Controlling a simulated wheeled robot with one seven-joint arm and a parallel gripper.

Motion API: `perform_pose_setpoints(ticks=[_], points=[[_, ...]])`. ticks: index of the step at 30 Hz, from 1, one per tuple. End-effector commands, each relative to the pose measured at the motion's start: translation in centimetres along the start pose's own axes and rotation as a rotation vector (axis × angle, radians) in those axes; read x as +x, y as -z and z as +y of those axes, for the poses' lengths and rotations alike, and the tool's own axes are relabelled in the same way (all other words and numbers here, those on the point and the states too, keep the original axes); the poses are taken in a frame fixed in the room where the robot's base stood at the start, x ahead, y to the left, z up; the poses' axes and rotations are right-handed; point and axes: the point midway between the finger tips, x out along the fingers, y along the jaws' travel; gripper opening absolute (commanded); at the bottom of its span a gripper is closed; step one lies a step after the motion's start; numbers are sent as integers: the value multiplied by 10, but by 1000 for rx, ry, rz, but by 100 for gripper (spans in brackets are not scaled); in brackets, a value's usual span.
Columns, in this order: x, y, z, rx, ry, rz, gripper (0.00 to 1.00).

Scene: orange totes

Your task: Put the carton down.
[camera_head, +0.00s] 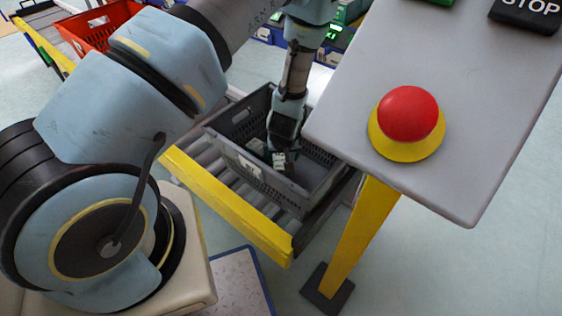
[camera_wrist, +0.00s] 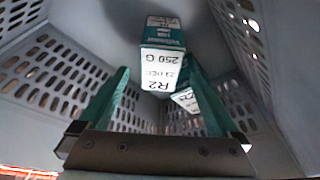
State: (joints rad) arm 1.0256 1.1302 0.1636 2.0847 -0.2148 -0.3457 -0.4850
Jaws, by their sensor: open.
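A teal and white carton marked "R2 250 G" (camera_wrist: 163,68) is inside the grey crate (camera_wrist: 45,75), ahead of my gripper's fingers. A second carton with a similar white label (camera_wrist: 186,99) lies lower, partly hidden by the first carton and the right finger. My gripper (camera_wrist: 156,72) is open, with its green fingers spread to either side of the first carton; I cannot tell whether either touches it. In the head view my gripper (camera_head: 284,150) reaches down into the dark grey crate (camera_head: 225,140), with a small pale carton face (camera_head: 279,161) at its tip.
The crate stands on a roller conveyor with a yellow side rail (camera_head: 225,203). A grey panel with a red stop button (camera_head: 408,114) is close on the right, on a yellow post (camera_head: 357,240). A red-orange tote (camera_head: 95,28) is at the far left.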

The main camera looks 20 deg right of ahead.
Motion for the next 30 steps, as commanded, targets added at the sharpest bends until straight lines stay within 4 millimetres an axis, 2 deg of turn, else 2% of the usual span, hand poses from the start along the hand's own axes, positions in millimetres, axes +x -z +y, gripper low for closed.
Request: perform_pose_setpoints(ticks=[1,3,9,20,23,25,30], points=[[-13,1,0,0,-1,1,98],[-27,1,1,1,-1,1,98],[-56,0,0,1,0,0,98],[-69,3,-3,-6,1,-3,98],[-85,16,-17,-30,0,-19,98],[-104,30,-36,-58,0,-42,98],[-172,59,-103,-119,-5,-103,98]])
